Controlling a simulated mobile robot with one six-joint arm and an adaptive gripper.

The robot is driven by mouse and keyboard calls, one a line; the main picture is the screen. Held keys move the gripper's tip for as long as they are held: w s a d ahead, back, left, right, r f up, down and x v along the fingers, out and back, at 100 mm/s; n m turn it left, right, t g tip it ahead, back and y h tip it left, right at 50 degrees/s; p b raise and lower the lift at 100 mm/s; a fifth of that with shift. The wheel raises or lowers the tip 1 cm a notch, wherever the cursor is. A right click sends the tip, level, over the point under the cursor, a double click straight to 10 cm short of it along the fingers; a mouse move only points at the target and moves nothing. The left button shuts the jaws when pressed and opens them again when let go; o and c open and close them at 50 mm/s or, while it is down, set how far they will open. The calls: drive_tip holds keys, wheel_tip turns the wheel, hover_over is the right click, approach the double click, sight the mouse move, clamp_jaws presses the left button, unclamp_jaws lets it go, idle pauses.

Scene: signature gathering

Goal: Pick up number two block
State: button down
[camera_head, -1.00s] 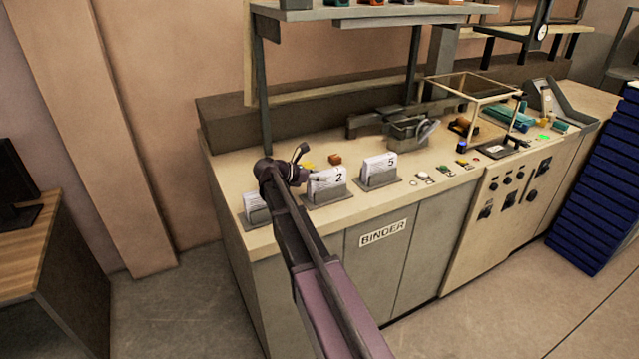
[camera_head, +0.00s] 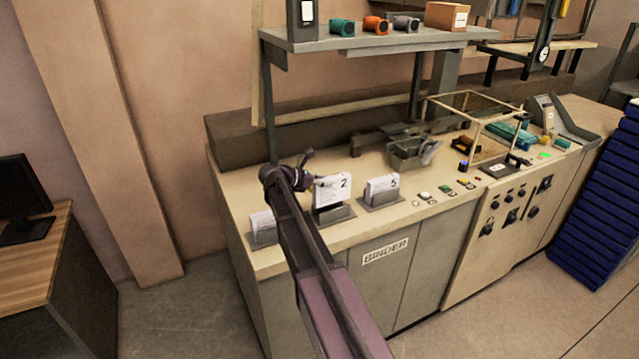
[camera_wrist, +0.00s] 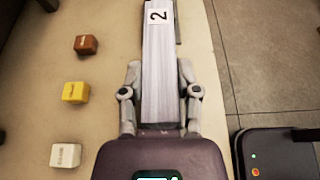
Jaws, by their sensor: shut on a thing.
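The number two block (camera_head: 331,196) is a white stack of sheets with a "2" label. My gripper (camera_head: 312,180) is shut on it from the left and holds it upright just above its grey holder (camera_head: 334,216) on the binder counter. In the wrist view the block (camera_wrist: 161,80) runs between the two fingers of my gripper (camera_wrist: 160,70), with its "2" label at the far end. My arm hides part of the counter in the head view.
The number five block (camera_head: 381,189) stands in its holder to the right. Another stack (camera_head: 262,226) is at the left, partly behind my arm. Brown (camera_wrist: 86,44), yellow (camera_wrist: 75,92) and white (camera_wrist: 65,155) cubes lie beside the block. A shelf (camera_head: 370,40) overhangs the counter.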

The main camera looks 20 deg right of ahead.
drive_tip(key=shift+r+p, duration=1.4)
drive_tip(key=shift+r, duration=0.4)
drive_tip(key=shift+s, duration=0.1)
